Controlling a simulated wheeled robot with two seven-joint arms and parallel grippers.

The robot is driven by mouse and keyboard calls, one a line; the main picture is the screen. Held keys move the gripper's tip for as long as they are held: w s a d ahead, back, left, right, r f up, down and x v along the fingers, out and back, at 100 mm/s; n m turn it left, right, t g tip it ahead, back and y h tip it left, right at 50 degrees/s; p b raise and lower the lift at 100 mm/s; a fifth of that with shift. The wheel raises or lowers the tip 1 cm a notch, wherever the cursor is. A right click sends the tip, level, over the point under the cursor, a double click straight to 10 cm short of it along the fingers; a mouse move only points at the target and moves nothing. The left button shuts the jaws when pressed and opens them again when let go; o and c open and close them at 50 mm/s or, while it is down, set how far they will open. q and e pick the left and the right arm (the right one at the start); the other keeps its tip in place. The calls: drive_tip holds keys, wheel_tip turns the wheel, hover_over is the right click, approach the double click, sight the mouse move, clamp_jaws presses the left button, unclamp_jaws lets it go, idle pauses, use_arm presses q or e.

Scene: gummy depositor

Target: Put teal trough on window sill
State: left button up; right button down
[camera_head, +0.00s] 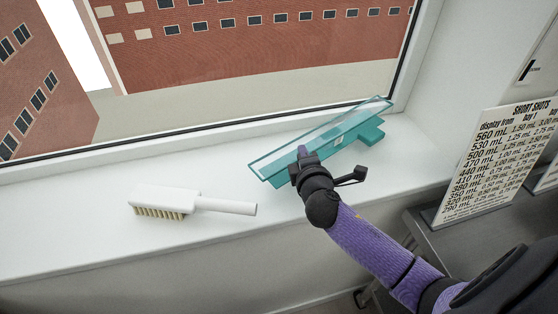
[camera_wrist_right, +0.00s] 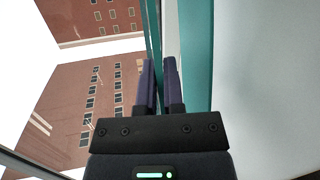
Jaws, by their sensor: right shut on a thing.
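The teal trough (camera_head: 276,170) is a long clear-topped piece with a teal body, at the window sill (camera_head: 90,235) in the head view. It lies at a slant, its right end nearer the glass, and a teal block juts from its right part. My right gripper (camera_head: 303,152) is shut on the trough's near side wall. The right wrist view shows the two purple fingers (camera_wrist_right: 157,85) close together around a thin teal wall of the trough (camera_wrist_right: 196,60). I cannot tell whether the trough's underside touches the sill. My left gripper is not in view.
A white brush (camera_head: 190,201) with pale bristles lies on the sill left of the trough. The window glass and its dark frame edge run behind. The sill between brush and left wall is clear.

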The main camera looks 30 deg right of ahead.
wheel_tip(320, 180, down, 5)
drive_tip(key=shift+f+b, duration=0.1)
drive_tip(key=shift+b, duration=0.95)
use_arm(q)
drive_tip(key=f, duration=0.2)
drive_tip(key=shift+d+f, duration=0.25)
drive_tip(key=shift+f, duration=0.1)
use_arm(e)
drive_tip(key=c, duration=0.7)
unclamp_jaws()
drive_tip(key=shift+c, duration=0.2)
drive_tip(key=shift+a+r, duration=0.1)
drive_tip(key=shift+r, duration=0.15)
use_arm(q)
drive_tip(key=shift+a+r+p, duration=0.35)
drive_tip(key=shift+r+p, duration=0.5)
use_arm(e)
drive_tip(key=v, duration=1.2)
